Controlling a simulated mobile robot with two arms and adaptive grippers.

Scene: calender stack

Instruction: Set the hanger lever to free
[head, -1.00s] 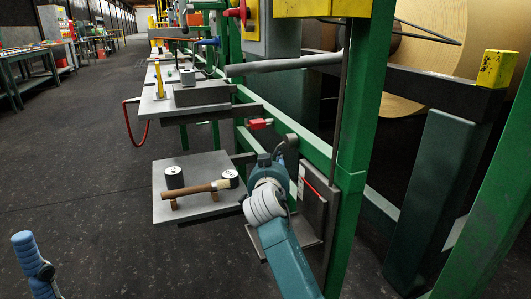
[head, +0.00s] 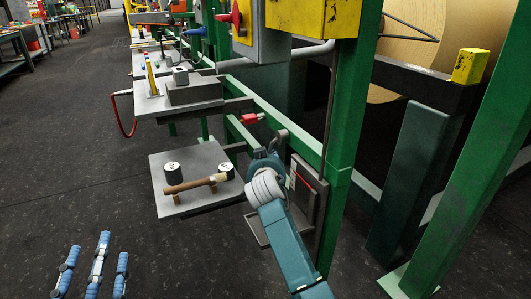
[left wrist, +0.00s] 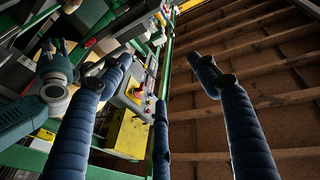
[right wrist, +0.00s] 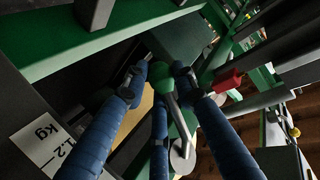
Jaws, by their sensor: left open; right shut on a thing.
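In the right wrist view, a green rounded knob (right wrist: 165,76) on a grey lever (right wrist: 174,122) sits between the fingers of my right gripper (right wrist: 158,82). The gripper is shut on this knob. The lever runs to a pale round disc; I cannot read its setting. In the head view my right wrist hides the knob and most of the fingers, beside the green frame. My left gripper (head: 97,262) is open and empty over the floor at the lower left. Its spread fingers also show in the left wrist view (left wrist: 160,85).
A red block (head: 250,118) sits on the frame near my right gripper. A grey shelf (head: 165,205) holds a mallet (head: 195,184) and metal weights. Green posts (head: 345,120) stand close on the right. The floor (head: 60,180) at left is clear.

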